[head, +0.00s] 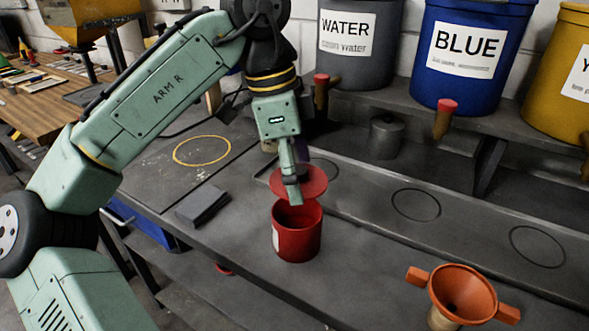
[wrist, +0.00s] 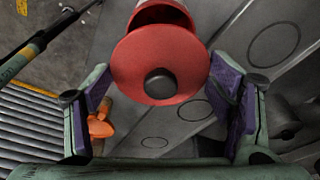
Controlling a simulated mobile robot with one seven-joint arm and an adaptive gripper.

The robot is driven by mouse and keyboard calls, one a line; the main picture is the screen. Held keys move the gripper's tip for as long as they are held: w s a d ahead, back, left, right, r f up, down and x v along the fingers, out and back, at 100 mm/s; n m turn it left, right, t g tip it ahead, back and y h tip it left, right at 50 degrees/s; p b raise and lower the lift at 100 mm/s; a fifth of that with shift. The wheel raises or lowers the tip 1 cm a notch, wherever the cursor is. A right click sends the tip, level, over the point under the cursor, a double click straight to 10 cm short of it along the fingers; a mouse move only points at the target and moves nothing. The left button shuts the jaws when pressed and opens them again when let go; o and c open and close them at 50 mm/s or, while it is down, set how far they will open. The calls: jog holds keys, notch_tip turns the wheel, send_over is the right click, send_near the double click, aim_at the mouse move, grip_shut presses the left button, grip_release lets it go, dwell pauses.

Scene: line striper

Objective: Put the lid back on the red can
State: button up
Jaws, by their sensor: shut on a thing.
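The red can (head: 297,240) stands upright and open on the grey bench, with its dark inside showing. The red lid (head: 315,179) is a flat disc held above the can, apart from its rim. In the wrist view the lid (wrist: 130,70) shows its dark round knob facing the camera, and it hides most of the can (wrist: 160,14) beyond it. My gripper (head: 290,192) is shut on the lid, with the purple-padded fingers (wrist: 160,72) at opposite sides of its rim. In the head view the near finger covers part of the lid.
A grey block (head: 203,206) lies left of the can. An orange funnel (head: 463,292) stands at front right. A grey lidded pot (head: 387,137) stands behind. Grey, blue (head: 470,55) and yellow tubs with taps line the back shelf.

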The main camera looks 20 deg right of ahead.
notch_tip(320, 180, down, 4)
jog(key=b, duration=0.3)
jog(key=shift+w+r, duration=0.1)
jog(key=shift+r, duration=0.15)
jog(key=shift+f+b, duration=0.45)
jog(key=shift+f, duration=0.55)
jog(key=shift+a+r+p, duration=0.1)
jog(key=shift+p, duration=0.65)
jog(key=shift+f+p, duration=0.2)
jog(key=shift+p, duration=0.45)
dwell(1.3)
jog(key=o, duration=1.1)
jog(key=shift+o, duration=0.3)
jog(key=shift+r, duration=0.15)
